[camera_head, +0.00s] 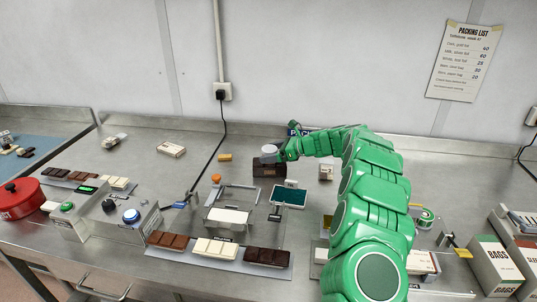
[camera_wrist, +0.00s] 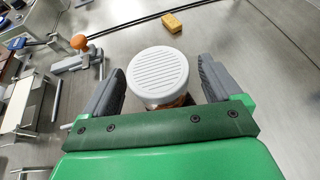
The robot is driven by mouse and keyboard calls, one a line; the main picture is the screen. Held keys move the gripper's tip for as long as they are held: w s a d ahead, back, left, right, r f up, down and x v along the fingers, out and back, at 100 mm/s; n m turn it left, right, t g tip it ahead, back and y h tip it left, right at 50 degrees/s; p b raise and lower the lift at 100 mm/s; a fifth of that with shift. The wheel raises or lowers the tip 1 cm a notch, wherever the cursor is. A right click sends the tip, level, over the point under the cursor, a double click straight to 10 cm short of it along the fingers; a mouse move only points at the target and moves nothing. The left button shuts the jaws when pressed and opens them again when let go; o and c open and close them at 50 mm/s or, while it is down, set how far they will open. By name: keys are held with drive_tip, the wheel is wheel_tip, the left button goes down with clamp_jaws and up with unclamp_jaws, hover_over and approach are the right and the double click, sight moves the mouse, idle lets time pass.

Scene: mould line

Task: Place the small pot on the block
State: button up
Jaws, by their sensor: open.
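The small pot (camera_wrist: 158,76) has a round, pale, ribbed lid, and a strip of its brown body shows below the lid in the wrist view. In the head view the pot (camera_head: 269,149) appears just above a dark brown block (camera_head: 268,170). I cannot tell whether the pot rests on this block or stands behind it. My gripper (camera_wrist: 160,88) is open, with one grey finger on each side of the pot and gaps beside the lid. In the head view my gripper (camera_head: 281,151) reaches the pot from the right. The pot's base is hidden.
A yellow sponge-like piece (camera_head: 225,157) and an orange knob (camera_head: 215,178) lie left of the pot. A black cable (camera_head: 209,160) crosses the bench. Some steel surface beyond the pot is clear.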

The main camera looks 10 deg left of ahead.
drive_tip(key=v, duration=1.1)
drive_tip(key=s+a+r+n+g+h, duration=0.15)
drive_tip(key=s+r+n, duration=0.4)
drive_tip(key=s, duration=0.85)
drive_tip(key=s+r+n+g+h, duration=0.3)
drive_tip(key=s+r+n, duration=0.25)
drive_tip(key=s, duration=0.85)
drive_tip(key=s+d+f+n+h, duration=0.1)
drive_tip(key=s+d+n+h, duration=0.2)
drive_tip(key=s+d, duration=0.4)
drive_tip(key=s+d+f+n+h, duration=0.2)
drive_tip(key=s+d, duration=0.5)
drive_tip(key=s, duration=0.8)
drive_tip(key=s+d+f+n+h, duration=0.2)
drive_tip(key=s+d, duration=0.5)
drive_tip(key=s, duration=0.5)
drive_tip(key=shift+n+h, duration=0.9)
drive_tip(key=shift+h, duration=0.05)
drive_tip(key=shift+a+t, duration=0.1)
drive_tip(key=shift+t, duration=0.15)
